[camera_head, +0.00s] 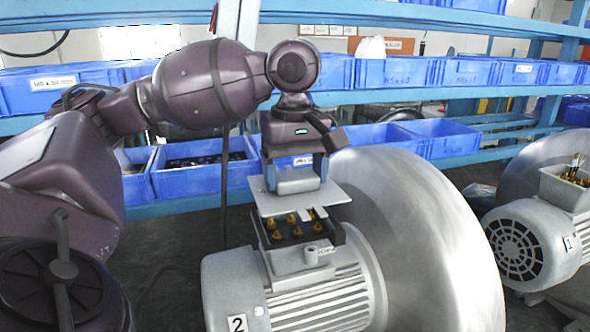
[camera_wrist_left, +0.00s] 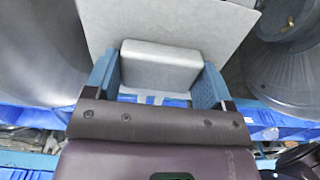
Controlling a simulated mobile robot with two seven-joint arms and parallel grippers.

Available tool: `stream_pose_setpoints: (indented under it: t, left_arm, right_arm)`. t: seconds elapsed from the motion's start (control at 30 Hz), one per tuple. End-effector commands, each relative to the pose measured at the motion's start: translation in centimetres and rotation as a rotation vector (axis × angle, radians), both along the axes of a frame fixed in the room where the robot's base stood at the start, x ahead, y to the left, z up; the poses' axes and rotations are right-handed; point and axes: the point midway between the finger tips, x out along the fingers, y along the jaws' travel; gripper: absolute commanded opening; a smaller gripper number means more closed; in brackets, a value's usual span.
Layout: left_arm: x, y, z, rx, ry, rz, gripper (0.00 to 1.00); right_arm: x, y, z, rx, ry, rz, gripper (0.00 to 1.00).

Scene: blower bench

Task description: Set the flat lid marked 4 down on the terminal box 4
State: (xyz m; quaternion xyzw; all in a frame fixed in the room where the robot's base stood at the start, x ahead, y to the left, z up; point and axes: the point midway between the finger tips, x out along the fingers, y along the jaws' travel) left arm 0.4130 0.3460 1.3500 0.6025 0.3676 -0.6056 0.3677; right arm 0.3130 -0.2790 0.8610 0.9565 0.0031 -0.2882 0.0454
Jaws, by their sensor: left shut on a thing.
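My left gripper (camera_head: 297,178) is shut on the raised grey block of a flat grey lid (camera_head: 315,197). It holds the lid roughly level above an open terminal box (camera_head: 297,262) with several brass terminals inside. The lid covers part of the box in this view, with its front edge just behind the front terminals. In the left wrist view the lid (camera_wrist_left: 190,25) spreads beyond the block, between the blue fingers (camera_wrist_left: 160,85). No number is readable on the lid or this box; the motor under it carries a plate marked 2 (camera_head: 237,323). My right gripper is not in view.
A large round metal blower housing (camera_head: 420,240) stands right beside the box. Another motor (camera_head: 530,240), marked 1, with an open terminal box (camera_head: 567,187), is at the right. Blue shelves with bins (camera_head: 205,178) run behind.

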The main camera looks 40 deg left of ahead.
Motion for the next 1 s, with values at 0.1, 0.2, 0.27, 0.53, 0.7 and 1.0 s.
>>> stream_pose_setpoints:
  t: [0.1,0.2,0.27,0.53,0.7,1.0]
  left_arm:
    - [0.0,0.0,-0.6,0.0,0.001,0.0,0.49]
    - [0.0,0.0,-1.3,0.001,0.002,-0.001,0.49]
    - [0.0,0.0,-1.8,0.001,0.002,-0.001,0.49]
    - [0.0,0.0,-3.7,0.0,0.001,0.0,0.49]
    - [0.0,0.0,-4.1,0.0,0.0,-0.001,0.49]
    - [0.0,0.0,-4.2,0.0,0.0,-0.001,0.49]
  right_arm:
    - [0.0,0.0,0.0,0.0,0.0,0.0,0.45]
    - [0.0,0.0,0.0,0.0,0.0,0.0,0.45]
    - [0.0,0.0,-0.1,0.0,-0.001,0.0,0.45]
    - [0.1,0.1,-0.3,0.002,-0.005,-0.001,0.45]
    - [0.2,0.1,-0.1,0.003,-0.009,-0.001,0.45]
    - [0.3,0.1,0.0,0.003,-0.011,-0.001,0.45]
